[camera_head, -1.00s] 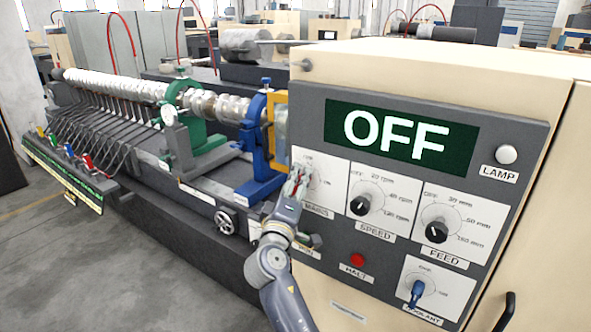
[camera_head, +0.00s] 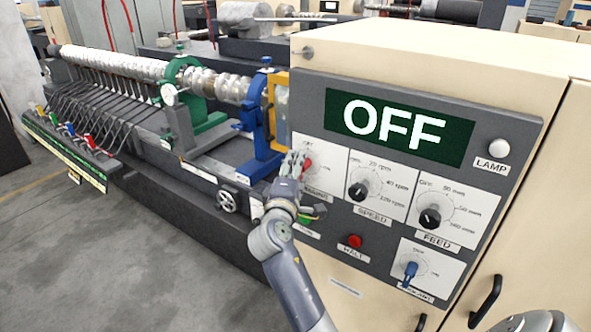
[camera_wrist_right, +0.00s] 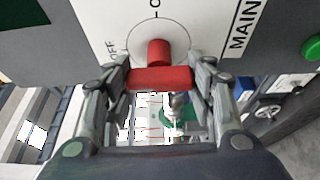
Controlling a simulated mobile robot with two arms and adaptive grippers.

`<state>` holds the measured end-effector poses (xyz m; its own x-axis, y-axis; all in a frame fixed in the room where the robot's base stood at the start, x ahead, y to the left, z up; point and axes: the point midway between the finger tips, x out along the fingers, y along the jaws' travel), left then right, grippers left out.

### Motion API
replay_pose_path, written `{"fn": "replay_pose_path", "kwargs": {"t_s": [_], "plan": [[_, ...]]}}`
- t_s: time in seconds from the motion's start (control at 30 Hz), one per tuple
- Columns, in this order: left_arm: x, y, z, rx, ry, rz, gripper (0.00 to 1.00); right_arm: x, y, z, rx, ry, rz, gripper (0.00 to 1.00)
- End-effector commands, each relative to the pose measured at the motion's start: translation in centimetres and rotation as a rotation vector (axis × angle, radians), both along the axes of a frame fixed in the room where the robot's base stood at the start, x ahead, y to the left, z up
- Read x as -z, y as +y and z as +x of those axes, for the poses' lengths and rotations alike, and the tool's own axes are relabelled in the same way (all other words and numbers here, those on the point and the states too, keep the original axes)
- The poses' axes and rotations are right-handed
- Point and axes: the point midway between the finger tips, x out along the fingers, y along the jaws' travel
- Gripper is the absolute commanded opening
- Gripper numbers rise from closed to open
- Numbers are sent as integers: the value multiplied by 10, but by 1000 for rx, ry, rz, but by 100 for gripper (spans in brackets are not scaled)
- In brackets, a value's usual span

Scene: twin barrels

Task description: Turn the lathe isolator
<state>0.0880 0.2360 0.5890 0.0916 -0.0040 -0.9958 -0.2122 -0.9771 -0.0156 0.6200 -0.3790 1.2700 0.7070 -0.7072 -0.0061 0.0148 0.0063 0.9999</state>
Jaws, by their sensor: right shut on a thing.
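The lathe isolator is the red handle (camera_head: 307,164) on the white MAINS plate, at the left of the control panel (camera_head: 400,158). In the right wrist view its red crossbar (camera_wrist_right: 160,79) sits between both fingers, with the round stem behind it on a dial marked OFF. My right gripper (camera_head: 295,163) is shut on this handle, and it also shows in the right wrist view (camera_wrist_right: 160,80). In the head view the gripper hides part of the handle, so I cannot tell its exact angle. The green display (camera_head: 398,126) reads OFF. My left gripper is not in view.
The SPEED knob (camera_head: 358,190), FEED knob (camera_head: 430,217), red HALT button (camera_head: 354,241) and blue COOLANT handle (camera_head: 410,271) share the panel. A green button (camera_wrist_right: 312,47) is close to the gripper. The lathe bed with blue and green steadies (camera_head: 264,130) stands at the left.

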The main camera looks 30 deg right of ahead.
Motion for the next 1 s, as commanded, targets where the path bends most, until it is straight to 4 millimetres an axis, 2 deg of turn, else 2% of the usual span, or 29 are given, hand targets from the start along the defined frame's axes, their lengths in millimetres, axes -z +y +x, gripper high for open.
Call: {"fn": "replay_pose_path", "kwargs": {"t_s": [0.2,0.23,0.3,0.33,0.73,1.0], "plan": [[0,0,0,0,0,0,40,-4,-2,0,3,-5,-8,27],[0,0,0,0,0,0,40,-4,-2,0,3,-5,-8,53],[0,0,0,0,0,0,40,-4,-1,0,2,-6,-7,69],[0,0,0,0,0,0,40,-4,-1,0,2,-5,-6,72],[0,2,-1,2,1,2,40,-1,3,-3,-1,-1,-1,72],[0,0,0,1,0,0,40,0,32,-33,0,-2,1,72]]}}
